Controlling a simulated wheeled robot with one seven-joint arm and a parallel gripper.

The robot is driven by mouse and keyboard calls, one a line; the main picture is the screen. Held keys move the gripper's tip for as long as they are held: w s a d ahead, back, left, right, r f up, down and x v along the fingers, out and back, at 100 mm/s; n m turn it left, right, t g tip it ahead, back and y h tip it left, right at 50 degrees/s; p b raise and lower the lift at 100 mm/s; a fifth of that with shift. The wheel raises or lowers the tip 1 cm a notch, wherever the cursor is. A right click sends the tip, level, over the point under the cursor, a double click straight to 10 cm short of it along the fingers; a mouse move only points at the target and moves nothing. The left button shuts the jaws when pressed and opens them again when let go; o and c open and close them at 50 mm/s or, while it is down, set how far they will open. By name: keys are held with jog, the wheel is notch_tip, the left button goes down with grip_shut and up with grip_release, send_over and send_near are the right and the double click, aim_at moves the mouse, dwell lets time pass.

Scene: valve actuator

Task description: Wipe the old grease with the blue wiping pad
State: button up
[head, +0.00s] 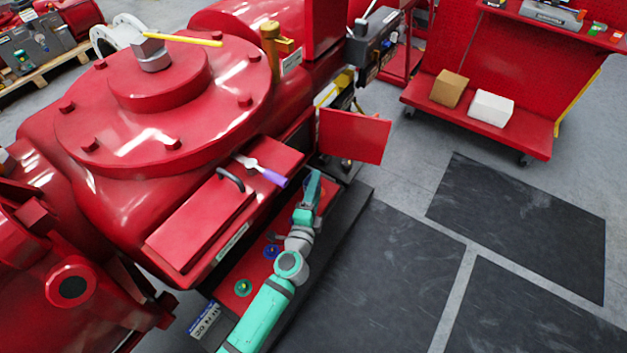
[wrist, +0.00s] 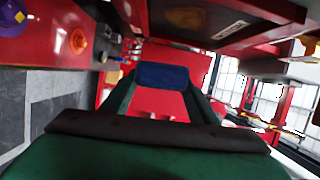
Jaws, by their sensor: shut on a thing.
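My gripper (head: 313,187) is at the red valve actuator (head: 150,120), beside the open red door and below the ledge of the housing. In the wrist view, the two dark green fingers of my gripper (wrist: 160,95) are shut on the blue wiping pad (wrist: 163,75), held flat between their tips. In the head view I cannot make out the pad clearly. A brownish patch (wrist: 188,18) shows on the dark surface above the pad in the wrist view; I cannot tell if it is the old grease.
An open red door (head: 354,136) stands just right of my gripper. A purple-handled tool (head: 266,174) lies on the ledge. A blue fitting (head: 271,251) and a green fitting (head: 243,288) sit beside my arm. Dark floor mats (head: 390,270) on the right are clear.

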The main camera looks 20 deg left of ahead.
jog(key=shift+w+a+r+m, duration=0.15)
jog(key=shift+w+a+r, duration=0.05)
jog(key=shift+r, duration=0.35)
jog(key=shift+w+a+r+m, duration=0.15)
jog(key=shift+a+r, duration=0.05)
jog(key=shift+r, duration=0.35)
jog(key=shift+w+a+r, duration=0.1)
jog(key=shift+a, duration=0.1)
jog(key=shift+w+a, duration=0.15)
jog(key=shift+a, duration=1.3)
jog(key=shift+w+a, duration=0.1)
jog(key=shift+a, duration=1.35)
jog(key=shift+w+a, duration=0.15)
jog(key=shift+a, duration=0.85)
